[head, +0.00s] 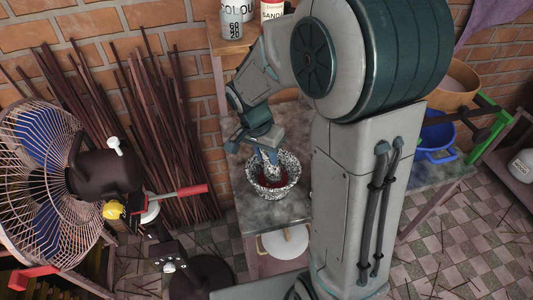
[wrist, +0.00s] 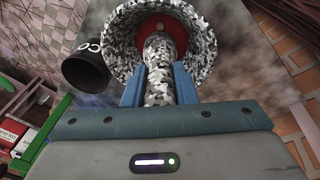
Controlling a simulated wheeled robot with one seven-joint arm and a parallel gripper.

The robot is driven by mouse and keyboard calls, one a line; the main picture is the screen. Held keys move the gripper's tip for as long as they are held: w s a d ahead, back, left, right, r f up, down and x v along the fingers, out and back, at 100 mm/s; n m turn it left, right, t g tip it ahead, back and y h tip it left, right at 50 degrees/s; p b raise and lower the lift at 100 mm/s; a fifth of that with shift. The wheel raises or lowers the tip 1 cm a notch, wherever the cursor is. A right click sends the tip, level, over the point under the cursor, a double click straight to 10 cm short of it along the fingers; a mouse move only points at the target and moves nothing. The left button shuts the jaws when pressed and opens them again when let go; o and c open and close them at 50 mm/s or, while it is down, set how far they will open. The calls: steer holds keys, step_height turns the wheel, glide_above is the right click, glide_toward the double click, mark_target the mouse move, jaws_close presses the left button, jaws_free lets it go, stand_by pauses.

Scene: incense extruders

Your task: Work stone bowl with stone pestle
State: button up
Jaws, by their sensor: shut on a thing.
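The stone bowl (head: 289,191) is speckled black and white and stands on the grey stone table top. Deep red material shows inside it. In the wrist view the bowl (wrist: 121,40) opens toward me, with red (wrist: 152,24) at its bottom. The stone pestle (wrist: 159,75) has the same speckled pattern, and its far end reaches into the red in the bowl. My gripper (wrist: 159,88) is shut on the pestle, with a blue finger on each side.
A dark cylinder with white letters (wrist: 85,70) lies or stands beside the bowl. A caged fan (head: 45,185) and dark red sticks (head: 140,120) are at the left. A blue basin (head: 436,138) is right of my arm. Labelled containers (head: 232,20) stand on the wooden shelf behind.

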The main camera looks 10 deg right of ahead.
steer(key=shift+f+b, duration=0.65)
steer(key=shift+b, duration=0.05)
stand_by(0.5)
steer(key=shift+d, duration=0.1)
